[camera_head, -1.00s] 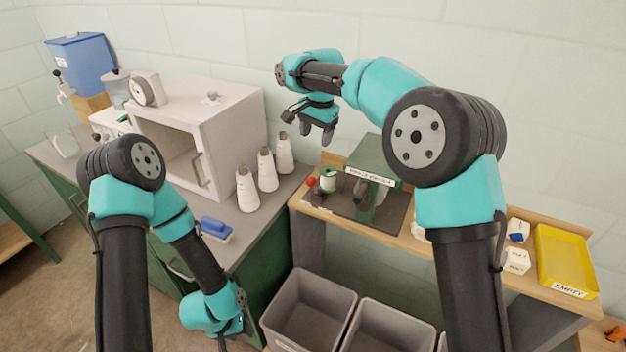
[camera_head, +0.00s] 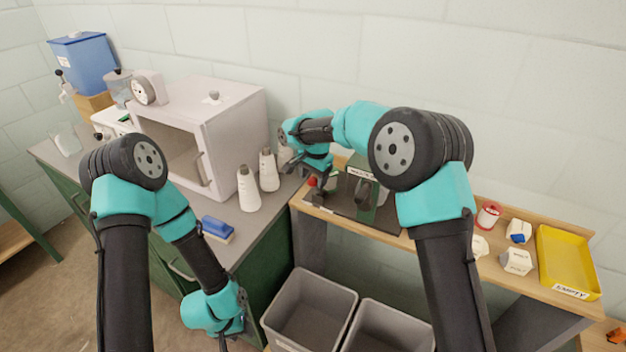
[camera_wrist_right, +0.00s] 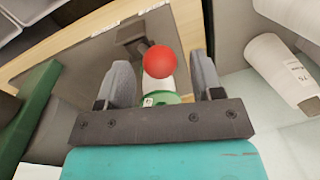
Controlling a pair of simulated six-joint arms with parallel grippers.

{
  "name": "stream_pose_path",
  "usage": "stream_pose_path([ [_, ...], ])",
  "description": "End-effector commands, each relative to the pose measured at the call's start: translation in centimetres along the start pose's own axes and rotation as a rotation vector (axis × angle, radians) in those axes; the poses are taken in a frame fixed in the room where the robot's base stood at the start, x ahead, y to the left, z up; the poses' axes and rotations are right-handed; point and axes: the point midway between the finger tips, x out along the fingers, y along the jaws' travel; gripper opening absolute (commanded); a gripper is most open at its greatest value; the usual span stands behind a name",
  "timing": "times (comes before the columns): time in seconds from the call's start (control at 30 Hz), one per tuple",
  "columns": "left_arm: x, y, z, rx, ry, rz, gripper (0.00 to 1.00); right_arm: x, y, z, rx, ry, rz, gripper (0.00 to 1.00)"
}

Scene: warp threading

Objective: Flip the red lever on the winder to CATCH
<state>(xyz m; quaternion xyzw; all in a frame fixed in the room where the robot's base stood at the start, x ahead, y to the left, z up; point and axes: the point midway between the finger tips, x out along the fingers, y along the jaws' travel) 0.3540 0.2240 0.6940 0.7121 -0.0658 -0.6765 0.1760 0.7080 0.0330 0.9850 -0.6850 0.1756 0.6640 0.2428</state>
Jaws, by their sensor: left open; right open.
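The winder is a green machine on a dark base plate (camera_head: 347,207) on the wooden shelf; my right arm partly hides it. Its lever has a round red knob (camera_head: 312,182) at the left end, which also shows in the right wrist view (camera_wrist_right: 160,59). There, the knob appears between the two open fingers of my right gripper (camera_wrist_right: 161,78), with a gap on each side. In the head view my right gripper (camera_head: 321,192) is low over the winder's left end. My left gripper (camera_head: 231,339) is at the bottom edge, mostly cut off, away from the winder.
White cones (camera_head: 248,189) stand left of the winder, close to my right gripper. A white cabinet (camera_head: 200,135) and a blue brush (camera_head: 216,228) are on the bench. A yellow tray (camera_head: 545,232) is at the shelf's right end. Grey bins (camera_head: 350,300) stand below.

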Motion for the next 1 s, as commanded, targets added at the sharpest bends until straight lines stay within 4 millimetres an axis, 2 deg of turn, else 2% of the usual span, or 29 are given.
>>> stream_pose_path([
  [0.17, 0.00, 0.00, 0.00, 0.000, 0.000, 0.000, 0.43, 1.20, 0.00, 0.03, 0.000, 0.000, 0.000, 0.61],
  [0.43, 0.00, 0.00, 0.00, 0.000, 0.000, 0.000, 0.43, 1.28, -0.01, 0.03, 0.000, 0.000, -0.001, 0.61],
  [1.0, 0.00, 0.00, 0.00, 0.000, 0.000, 0.000, 0.43, 1.23, -0.02, 0.02, 0.000, 0.000, -0.001, 0.07],
])
